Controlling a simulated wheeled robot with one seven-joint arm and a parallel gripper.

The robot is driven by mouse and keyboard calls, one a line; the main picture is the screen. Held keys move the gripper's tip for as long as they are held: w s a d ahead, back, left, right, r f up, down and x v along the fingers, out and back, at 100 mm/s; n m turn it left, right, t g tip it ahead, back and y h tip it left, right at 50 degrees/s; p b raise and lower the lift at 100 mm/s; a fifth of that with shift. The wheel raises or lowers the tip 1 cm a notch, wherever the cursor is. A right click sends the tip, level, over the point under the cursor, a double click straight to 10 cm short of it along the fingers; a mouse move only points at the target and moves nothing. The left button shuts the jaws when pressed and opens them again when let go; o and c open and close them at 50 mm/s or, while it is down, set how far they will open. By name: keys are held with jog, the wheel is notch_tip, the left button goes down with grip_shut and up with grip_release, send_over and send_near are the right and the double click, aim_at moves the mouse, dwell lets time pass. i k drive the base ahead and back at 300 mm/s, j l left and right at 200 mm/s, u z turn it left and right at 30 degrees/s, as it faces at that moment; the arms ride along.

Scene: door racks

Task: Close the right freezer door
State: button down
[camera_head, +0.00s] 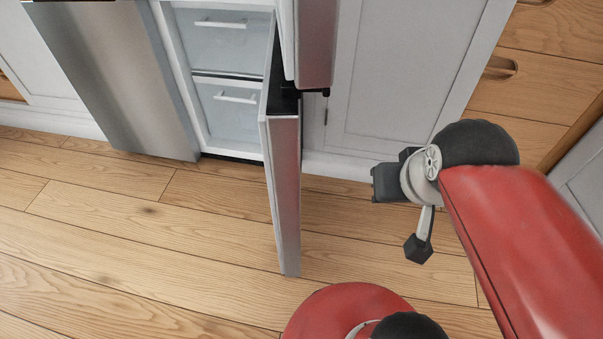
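The right freezer door (287,190) is the lower door. It stands wide open, its narrow edge toward me, jutting out over the floor from the right side of the freezer compartment. The open compartment to its left shows pale drawers (225,110) with white handles. My gripper (402,214) is to the right of the door, apart from it. Its two dark fingertips are spread, with nothing visible between them. The door's outer face is mostly hidden by the steep viewing angle.
An upper door (313,40) also stands open, directly above the freezer door. A stainless front panel (130,85) is at left. White cabinets (400,80) and wooden drawers (545,75) are behind my gripper. The wooden floor (130,235) is clear on the left.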

aim_at(279, 118)
jog(key=i+l+u, duration=0.15)
jog(key=u, duration=0.2)
jog(key=i+l+u, duration=0.15)
jog(key=l+u, duration=0.25)
jog(key=i+l+u, duration=0.1)
jog(key=l+u, duration=0.25)
jog(key=k+z, duration=0.25)
jog(key=k, duration=0.6)
